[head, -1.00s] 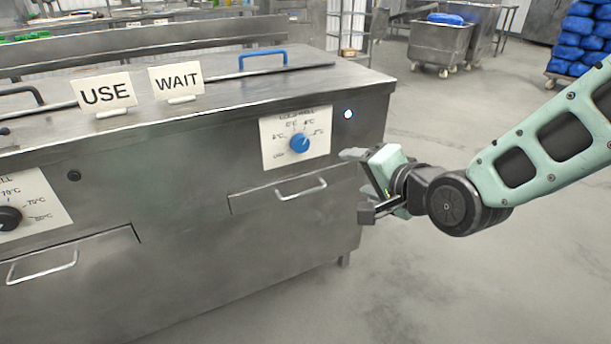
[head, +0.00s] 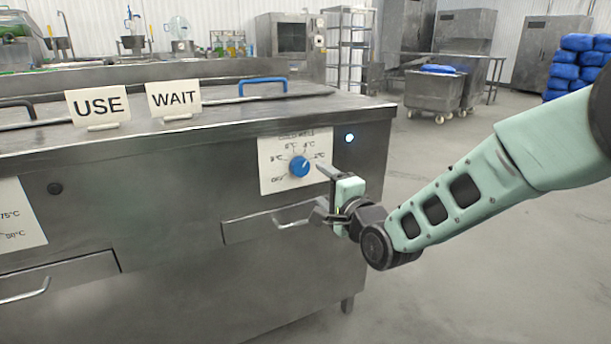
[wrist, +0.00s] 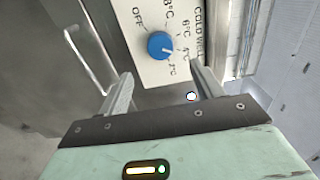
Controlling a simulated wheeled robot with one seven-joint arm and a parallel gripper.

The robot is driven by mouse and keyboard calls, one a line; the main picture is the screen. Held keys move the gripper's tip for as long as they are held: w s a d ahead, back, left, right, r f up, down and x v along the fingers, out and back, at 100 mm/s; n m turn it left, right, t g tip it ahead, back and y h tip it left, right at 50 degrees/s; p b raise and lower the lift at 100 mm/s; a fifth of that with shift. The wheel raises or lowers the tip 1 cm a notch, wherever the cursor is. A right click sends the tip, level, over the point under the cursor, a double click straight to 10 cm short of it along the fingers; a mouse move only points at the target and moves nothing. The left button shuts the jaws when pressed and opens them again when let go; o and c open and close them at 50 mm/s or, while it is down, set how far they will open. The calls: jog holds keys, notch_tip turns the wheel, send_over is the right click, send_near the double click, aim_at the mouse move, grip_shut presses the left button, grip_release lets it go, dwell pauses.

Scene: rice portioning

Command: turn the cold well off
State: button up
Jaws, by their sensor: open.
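The cold well dial is a round blue knob (head: 299,167) on a white plate (head: 268,179) marked OFF and several temperatures. Its white mark points away from OFF, toward the 4°C to 2°C side. The knob also shows in the wrist view (wrist: 159,45), just beyond the fingers. A small lamp (head: 349,138) to the right of the plate is lit bluish white. My gripper (head: 320,192) is open and empty, in front of the panel, right of and below the knob. In the wrist view my fingers (wrist: 160,74) are apart, and neither appears to touch the knob.
A drawer handle (head: 295,217) sticks out below the dial plate. USE (head: 98,104) and WAIT (head: 174,99) signs and a blue lid handle (head: 263,87) are on the counter top. Open floor (head: 455,240) lies to the right of the counter.

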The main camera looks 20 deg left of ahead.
aim_at(302, 168)
jog(key=b+x, duration=0.1)
jog(key=x, duration=0.8)
jog(key=shift+a, duration=0.1)
jog(key=shift+c, duration=0.4)
jog(key=c, duration=0.9)
